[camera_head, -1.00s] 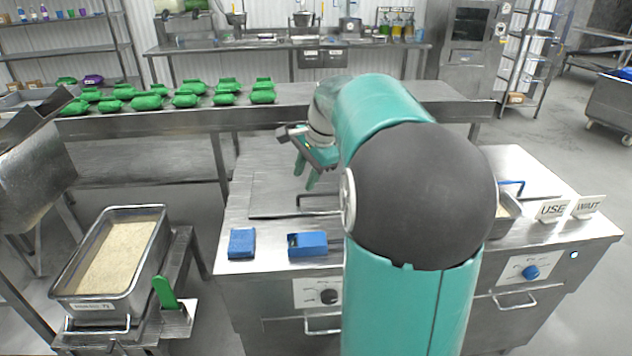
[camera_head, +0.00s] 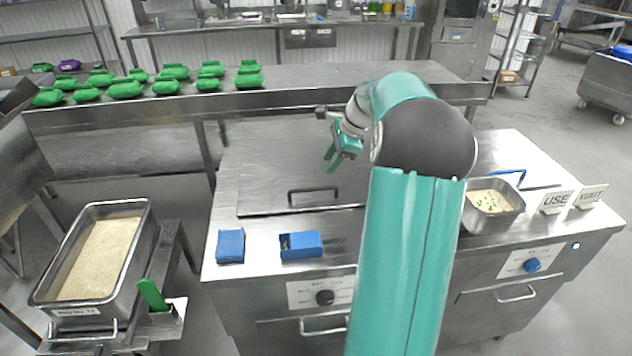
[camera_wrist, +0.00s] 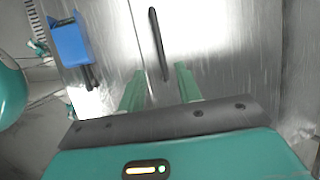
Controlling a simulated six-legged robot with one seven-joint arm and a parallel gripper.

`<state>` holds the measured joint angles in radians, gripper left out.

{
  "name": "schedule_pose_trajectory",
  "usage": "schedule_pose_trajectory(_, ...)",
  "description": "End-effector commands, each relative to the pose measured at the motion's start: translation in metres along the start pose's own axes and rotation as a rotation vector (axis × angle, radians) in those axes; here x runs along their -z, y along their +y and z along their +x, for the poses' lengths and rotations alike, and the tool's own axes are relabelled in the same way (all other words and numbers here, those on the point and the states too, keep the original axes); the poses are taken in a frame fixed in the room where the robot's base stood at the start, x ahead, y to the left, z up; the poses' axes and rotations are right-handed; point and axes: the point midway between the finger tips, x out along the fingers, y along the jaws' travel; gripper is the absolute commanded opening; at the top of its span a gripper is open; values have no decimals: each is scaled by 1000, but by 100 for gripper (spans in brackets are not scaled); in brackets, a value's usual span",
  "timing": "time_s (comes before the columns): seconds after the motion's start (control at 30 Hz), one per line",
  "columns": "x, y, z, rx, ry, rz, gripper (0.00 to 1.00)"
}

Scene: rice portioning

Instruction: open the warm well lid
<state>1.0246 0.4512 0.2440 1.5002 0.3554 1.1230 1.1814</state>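The warm well lid (camera_head: 262,185) is a flat steel panel lying closed on the left part of the counter. Its dark bar handle (camera_head: 313,190) stands near its front edge. My gripper (camera_head: 334,157) is above the lid, to the right of and behind the handle, apart from it. In the wrist view the two green fingers (camera_wrist: 159,88) are spread with nothing between them. The handle also shows in the wrist view (camera_wrist: 158,43), beyond the fingertips and roughly in line with the gap.
A blue block (camera_head: 230,245) and a blue box (camera_head: 301,244) sit at the counter's front. A steel pan (camera_head: 492,206) with food, plus USE (camera_head: 556,201) and WAIT (camera_head: 591,196) signs, stand at right. A rice pan (camera_head: 142,236) is at left. Several green bags (camera_head: 125,90) lie on the back table.

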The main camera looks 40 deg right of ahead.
Motion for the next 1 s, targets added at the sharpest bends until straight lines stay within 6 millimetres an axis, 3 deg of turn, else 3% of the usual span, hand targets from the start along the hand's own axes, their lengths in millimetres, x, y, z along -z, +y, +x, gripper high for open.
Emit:
schedule_pose_trajectory(0.3,-1,0,65,-3,-2,-1,34)
schedule_pose_trajectory(0.5,-1,-2,94,-2,-1,-1,34)
schedule_pose_trajectory(0.9,-1,-3,103,0,0,-2,34)
schedule_pose_trajectory(1.0,-1,-3,103,0,0,-2,15)
